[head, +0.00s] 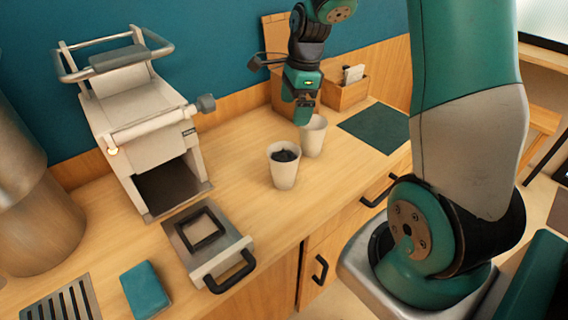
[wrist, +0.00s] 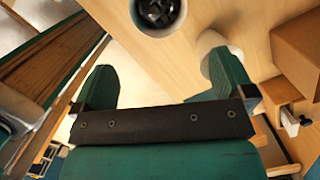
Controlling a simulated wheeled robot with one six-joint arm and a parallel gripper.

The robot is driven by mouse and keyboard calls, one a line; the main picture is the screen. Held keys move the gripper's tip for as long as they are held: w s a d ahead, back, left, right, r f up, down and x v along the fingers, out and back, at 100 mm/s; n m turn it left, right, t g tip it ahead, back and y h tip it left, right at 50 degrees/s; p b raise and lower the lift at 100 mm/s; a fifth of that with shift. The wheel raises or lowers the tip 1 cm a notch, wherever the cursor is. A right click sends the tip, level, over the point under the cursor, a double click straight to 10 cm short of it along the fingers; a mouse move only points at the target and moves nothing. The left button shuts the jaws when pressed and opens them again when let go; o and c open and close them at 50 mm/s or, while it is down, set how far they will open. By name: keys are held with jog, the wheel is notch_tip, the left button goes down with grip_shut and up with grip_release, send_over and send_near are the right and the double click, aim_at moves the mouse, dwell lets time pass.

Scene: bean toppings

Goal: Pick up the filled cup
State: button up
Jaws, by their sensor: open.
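The filled cup (head: 284,174) is a white cup with dark contents, upright on the wooden counter. In the wrist view its round rim and dark contents (wrist: 158,14) show at the top edge, ahead of my gripper. A second white cup (head: 316,138) stands just behind it to the right; its inside is mostly hidden. My gripper (head: 304,112) is above and close to this second cup. In the wrist view my gripper (wrist: 164,78) is open with nothing between its fingers. The right finger overlaps the second cup (wrist: 218,62); I cannot tell whether they touch.
A cream machine (head: 125,110) with an opening stands at left, a drawer-like tray (head: 228,252) with a black handle before it. A teal block (head: 146,290) and slotted grate (head: 60,303) lie front left. A wooden box (head: 346,92) and green mat (head: 378,128) are right of the cups.

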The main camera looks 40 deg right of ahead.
jog(key=p, duration=0.2)
send_near(284, 159)
jog(key=s+a, duration=0.1)
jog(key=s+a+f, duration=0.1)
jog(key=shift+s+a+f, duration=0.15)
jog(key=shift+a+f, duration=0.15)
jog(key=shift+a, duration=0.05)
jog(key=shift+a+f+p, duration=0.2)
jog(key=shift+f+p, duration=0.25)
jog(key=shift+f, duration=0.9)
jog(key=shift+a+f+p, duration=0.2)
jog(key=shift+f+p, duration=0.25)
jog(key=shift+f, duration=0.9)
jog(key=c, duration=0.8)
